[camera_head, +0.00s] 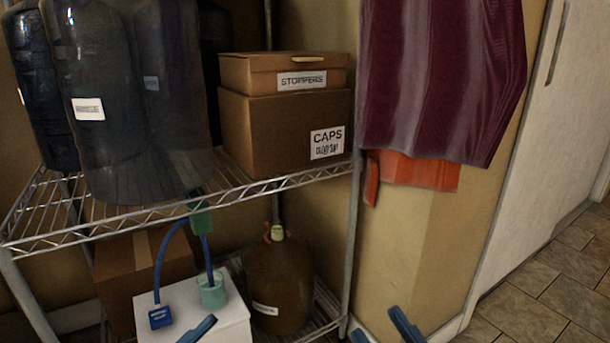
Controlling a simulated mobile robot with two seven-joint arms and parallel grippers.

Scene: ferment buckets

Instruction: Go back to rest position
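My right gripper (380,326) shows at the bottom edge, right of the shelf rack. Its two blue fingertips stand apart, with nothing seen between them. For my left gripper (198,329), only one blue fingertip shows at the bottom edge, in front of the white box. Its other finger is not clear, so its opening cannot be told. The rest of both arms is out of view.
A wire shelf rack (120,217) holds dark bottles (150,110), a stoppers box (285,74) and a caps box (270,130). Below are a white box (225,318), blue tubing (165,255), a green cup (212,291) and a brown jug (280,285). Maroon cloth (440,80) hangs right; tiled floor (540,300) is clear.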

